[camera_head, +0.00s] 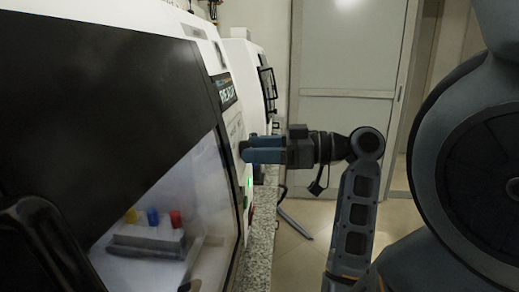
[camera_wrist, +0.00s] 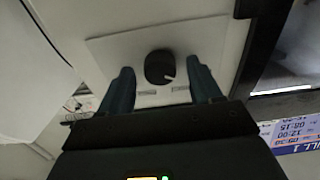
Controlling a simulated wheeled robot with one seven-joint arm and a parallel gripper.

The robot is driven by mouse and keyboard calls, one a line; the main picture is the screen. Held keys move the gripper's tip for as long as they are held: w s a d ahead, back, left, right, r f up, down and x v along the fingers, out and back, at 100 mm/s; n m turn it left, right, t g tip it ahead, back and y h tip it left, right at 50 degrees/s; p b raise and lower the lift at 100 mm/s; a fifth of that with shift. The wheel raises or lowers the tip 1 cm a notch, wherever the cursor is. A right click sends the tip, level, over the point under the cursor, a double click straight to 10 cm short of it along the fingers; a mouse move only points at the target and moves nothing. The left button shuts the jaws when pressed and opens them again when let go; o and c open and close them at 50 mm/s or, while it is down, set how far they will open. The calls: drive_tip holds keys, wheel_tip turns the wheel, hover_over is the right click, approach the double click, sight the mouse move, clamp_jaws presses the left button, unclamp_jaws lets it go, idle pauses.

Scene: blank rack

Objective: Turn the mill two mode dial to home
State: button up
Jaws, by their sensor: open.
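The mode dial (camera_wrist: 153,66) is a round black knob with a short white pointer mark, on a pale square plate (camera_wrist: 112,45) in the wrist view. The mark points to the lower right in that picture. Small labels (camera_wrist: 180,88) sit below the knob, too blurred to read. My gripper (camera_wrist: 160,67) is open, one blue finger on each side of the knob, with gaps showing. In the head view my gripper (camera_head: 243,152) reaches left to the machine's front panel (camera_head: 235,130). The dial is hidden there, and I cannot tell whether the fingers touch the panel.
A white machine with a dark door (camera_head: 110,90) fills the left. Inside it is a grey block (camera_head: 140,238) with yellow, blue and red pieces. Another white machine (camera_head: 243,65) stands behind. A lit display (camera_wrist: 297,133) is partly cut off. Floor (camera_head: 295,245) shows beyond the speckled counter (camera_head: 262,240).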

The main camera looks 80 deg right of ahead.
drive_tip(key=s, duration=0.7)
drive_tip(key=shift+s+d+r, duration=0.25)
drive_tip(key=shift+s+d, duration=0.05)
drive_tip(key=shift+s, duration=0.1)
drive_tip(key=shift+d, duration=0.1)
